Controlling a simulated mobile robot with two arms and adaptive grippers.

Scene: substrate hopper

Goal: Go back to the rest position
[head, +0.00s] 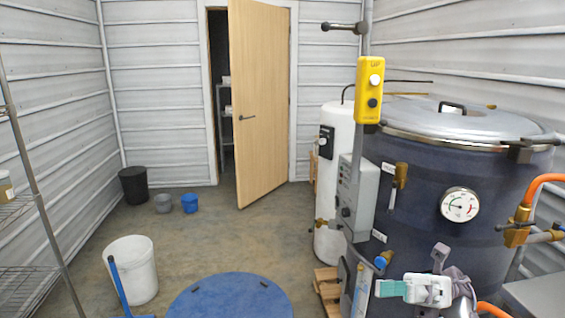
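My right gripper (391,288) is low at the right of the head view, in front of the dark blue vessel. Its white body and teal finger part point left, and a grey part stands up behind them. The finger gap does not show clearly, so I cannot tell whether it is open or shut. I see no object clearly held in it. My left gripper is not in view.
The large vessel (415,215) with a metal lid (450,120) and dial gauge (460,204) fills the right. A yellow button box (369,90) hangs before it. A white bucket (132,270) and blue round lid (230,297) are on the floor. The middle floor is clear toward the ajar door (262,110).

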